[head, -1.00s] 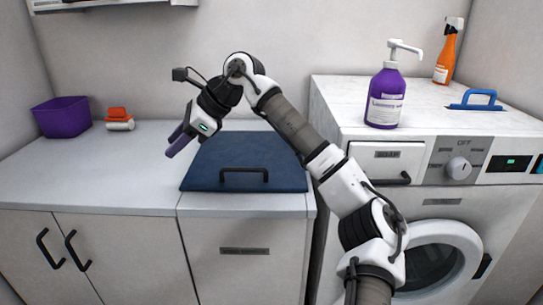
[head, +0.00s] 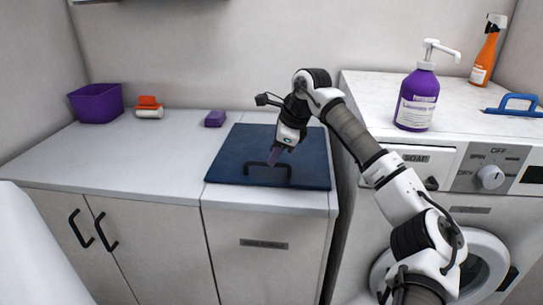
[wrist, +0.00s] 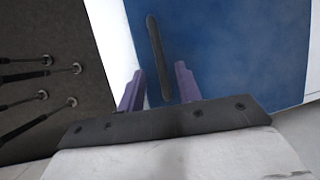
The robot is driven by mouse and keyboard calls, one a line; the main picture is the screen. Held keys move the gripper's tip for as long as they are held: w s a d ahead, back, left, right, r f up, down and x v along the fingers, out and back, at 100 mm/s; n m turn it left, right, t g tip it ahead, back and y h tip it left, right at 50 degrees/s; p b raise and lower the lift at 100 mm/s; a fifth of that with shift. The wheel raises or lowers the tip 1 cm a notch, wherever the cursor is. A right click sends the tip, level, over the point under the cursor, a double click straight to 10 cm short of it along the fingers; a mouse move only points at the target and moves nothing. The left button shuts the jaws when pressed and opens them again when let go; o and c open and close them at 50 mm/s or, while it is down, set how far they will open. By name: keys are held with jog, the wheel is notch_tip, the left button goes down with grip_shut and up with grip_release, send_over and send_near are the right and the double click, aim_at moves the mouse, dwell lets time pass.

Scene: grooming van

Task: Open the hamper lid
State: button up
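The hamper lid (head: 237,145) is a flat dark blue panel lying closed on the hamper cabinet (head: 262,270), which has a label on its front. A black bar handle (head: 255,165) runs along the lid's front. My gripper (head: 273,157) is just over the handle, purple fingers pointing down. In the wrist view, the two purple fingers of my gripper (wrist: 159,82) are apart. The handle (wrist: 155,45) extends forward from the gap between them over the blue lid (wrist: 230,50). I cannot tell whether the fingers touch the handle.
A purple block (head: 215,118), an orange-and-white brush (head: 149,107) and a purple bin (head: 96,103) stand on the counter (head: 120,155) to the left. The washer (head: 480,160) rises at right, carrying a purple pump bottle (head: 417,98), an orange spray bottle (head: 486,50) and a blue-handled tool (head: 512,103).

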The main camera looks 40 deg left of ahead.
jog(key=shift+x, duration=1.45)
jog(key=shift+c, duration=0.2)
grip_shut()
